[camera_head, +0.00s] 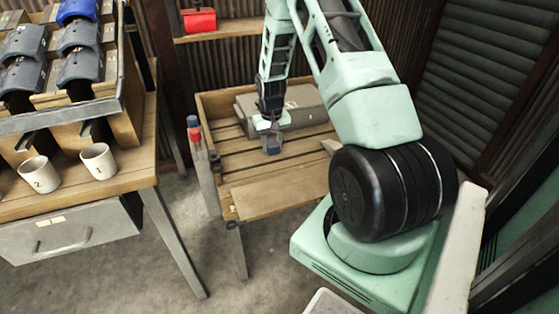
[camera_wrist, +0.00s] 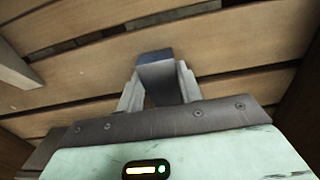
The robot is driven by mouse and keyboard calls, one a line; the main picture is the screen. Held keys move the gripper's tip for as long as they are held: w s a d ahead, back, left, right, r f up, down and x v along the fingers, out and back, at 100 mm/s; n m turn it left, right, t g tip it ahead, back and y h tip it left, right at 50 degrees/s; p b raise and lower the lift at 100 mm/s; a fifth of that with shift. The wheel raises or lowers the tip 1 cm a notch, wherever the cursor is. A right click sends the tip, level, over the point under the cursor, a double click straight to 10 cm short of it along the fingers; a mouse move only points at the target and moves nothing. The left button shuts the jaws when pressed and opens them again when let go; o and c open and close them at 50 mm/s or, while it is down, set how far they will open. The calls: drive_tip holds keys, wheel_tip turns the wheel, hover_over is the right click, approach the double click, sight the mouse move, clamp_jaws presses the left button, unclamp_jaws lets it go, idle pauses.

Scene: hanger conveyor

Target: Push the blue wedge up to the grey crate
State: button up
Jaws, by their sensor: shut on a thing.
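The blue wedge (camera_head: 272,145) is small and dark blue-grey, on the slatted wooden tray (camera_head: 262,200). My gripper (camera_head: 270,127) reaches down from above and is shut on it. In the wrist view the wedge (camera_wrist: 158,78) sits between the two fingers, over the slats. The grey crate (camera_head: 302,118) is a low grey box behind the wedge, against the tray's back part. My gripper and arm cover part of the crate. Whether wedge and crate touch cannot be told.
Red and blue capped posts (camera_head: 194,130) rise at the tray's left edge. A red box (camera_head: 199,20) sits on a back shelf. Slats in front of the wedge are clear.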

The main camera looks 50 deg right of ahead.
drive_tip(key=shift+w+d, duration=0.45)
drive_tip(key=shift+w, duration=0.3)
drive_tip(key=o, duration=0.9)
wheel_tip(320, 180, up, 17)
drive_tip(key=p, duration=0.2)
drive_tip(key=shift+r, duration=0.2)
